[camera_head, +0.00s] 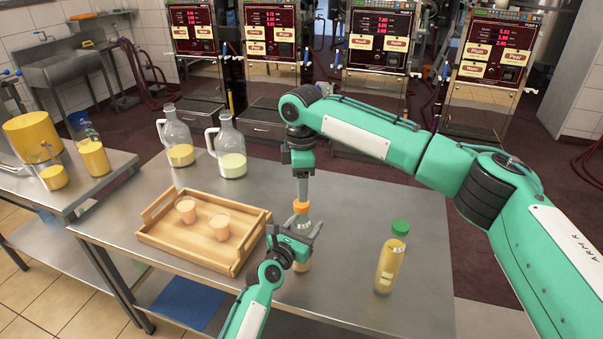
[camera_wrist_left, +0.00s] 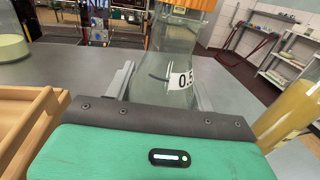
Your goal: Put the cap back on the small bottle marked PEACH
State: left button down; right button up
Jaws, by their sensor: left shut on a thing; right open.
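The small clear bottle (camera_head: 304,228) stands upright on the steel table, with peach-coloured liquid low in it. My left gripper (camera_head: 297,240) is shut on its body. In the left wrist view the bottle (camera_wrist_left: 168,55) shows a white label starting "0.5"; I cannot read PEACH on it. The orange cap (camera_head: 300,206) is at the top of the bottle, directly below my right gripper (camera_head: 302,196), which is open and points straight down. The cap also shows at the top edge of the left wrist view (camera_wrist_left: 192,4). I cannot tell whether it is fully seated.
A wooden tray (camera_head: 183,252) with two peach-coloured cups stands left of the bottle. A yellow bottle with a green cap (camera_head: 390,262) stands to the right. Two glass jugs (camera_head: 177,138) (camera_head: 230,150) stand behind the tray. Pump machines line the back.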

jog(key=shift+f, duration=2.65)
jog(key=c, duration=1)
jog(key=shift+c, duration=0.2)
jog(key=m, duration=0.5)
jog(key=o, duration=1.1)
jog(key=shift+o, duration=0.2)
jog(key=shift+r, duration=0.15)
notch_tip(320, 180, up, 12)
